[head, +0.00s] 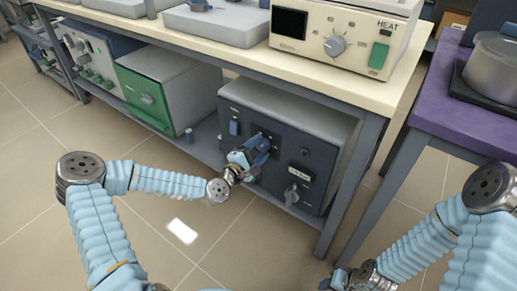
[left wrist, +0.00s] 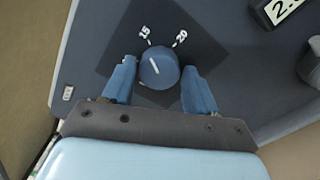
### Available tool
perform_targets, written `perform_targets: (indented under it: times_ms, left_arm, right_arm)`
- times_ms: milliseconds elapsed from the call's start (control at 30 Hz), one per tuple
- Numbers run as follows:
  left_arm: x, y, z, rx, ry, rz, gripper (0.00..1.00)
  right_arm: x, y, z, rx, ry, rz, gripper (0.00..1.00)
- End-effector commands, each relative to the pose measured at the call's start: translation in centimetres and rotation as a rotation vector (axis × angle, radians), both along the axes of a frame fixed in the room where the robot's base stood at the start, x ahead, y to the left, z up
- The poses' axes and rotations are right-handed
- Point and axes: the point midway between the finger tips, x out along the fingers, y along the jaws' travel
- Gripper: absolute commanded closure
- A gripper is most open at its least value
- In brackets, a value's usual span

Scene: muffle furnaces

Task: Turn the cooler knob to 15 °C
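The cooler (head: 272,122) is a box with a dark front on the shelf under the bench. Its blue round knob (left wrist: 159,69) shows in the left wrist view on a black panel, with the marks 15 (left wrist: 144,32) at upper left and 20 (left wrist: 181,37) at upper right. The white pointer line on the knob aims up and left, near the 15 mark. My left gripper (left wrist: 160,82) has its blue fingers apart on both sides of the knob; contact is unclear. In the head view my left gripper (head: 250,160) hides the knob. My right gripper (head: 338,279) is low at the lower right, away from the cooler.
The cooler front also has a grey knob (head: 291,193) and a label (head: 299,171). A green-fronted box (head: 145,95) stands to the left on the shelf. The bench top (head: 250,65) overhangs, and a bench leg (head: 347,190) stands to the right. Open floor lies in front.

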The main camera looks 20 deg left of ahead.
Motion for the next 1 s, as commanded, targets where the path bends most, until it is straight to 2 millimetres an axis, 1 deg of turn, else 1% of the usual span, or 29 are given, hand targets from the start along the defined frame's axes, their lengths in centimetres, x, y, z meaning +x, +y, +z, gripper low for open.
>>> perform_targets:
  times_ms: [33, 67, 100, 367, 467, 567, 800, 933, 1000]
  left_arm:
    - [0.0, 0.0, 0.0, 0.0, -0.001, 0.0, 0.34]
    - [0.0, 0.0, 0.0, 0.0, -0.001, 0.0, 0.3]
    - [0.0, 0.0, 0.1, 0.0, -0.002, 0.0, 0.29]
    - [-0.1, 0.0, 0.1, 0.0, -0.003, -0.001, 0.29]
    - [-0.8, 0.3, 0.1, 0.0, -0.003, -0.001, 0.29]
    - [-2.4, 0.9, 0.1, 0.001, -0.002, 0.0, 0.29]
    - [-8.1, 3.0, 0.1, 0.0, 0.0, 0.001, 0.29]
    - [-10.6, 3.9, 0.1, 0.0, 0.0, 0.002, 0.29]
    - [-11.6, 4.3, 0.6, -0.001, 0.0, 0.002, 0.29]
  right_arm:
    - [0.0, 0.0, 0.0, 0.0, 0.0, 0.0, 0.57]
    - [0.0, 0.0, 0.0, 0.0, 0.0, 0.0, 0.57]
    - [0.0, 0.0, 0.0, 0.0, 0.0, 0.0, 0.57]
    - [0.0, 0.0, 0.0, 0.0, 0.0, 0.0, 0.57]
    - [0.0, 0.0, 0.0, 0.0, 0.0, 0.0, 0.57]
    - [0.0, 0.0, 0.0, 0.0, 0.0, 0.0, 0.57]
    - [0.0, 0.0, 0.0, 0.0, 0.0, 0.0, 0.57]
    - [0.0, 0.0, 0.0, 0.0, 0.0, 0.0, 0.57]
    - [-0.1, 0.2, 1.3, 0.003, 0.002, 0.004, 0.57]
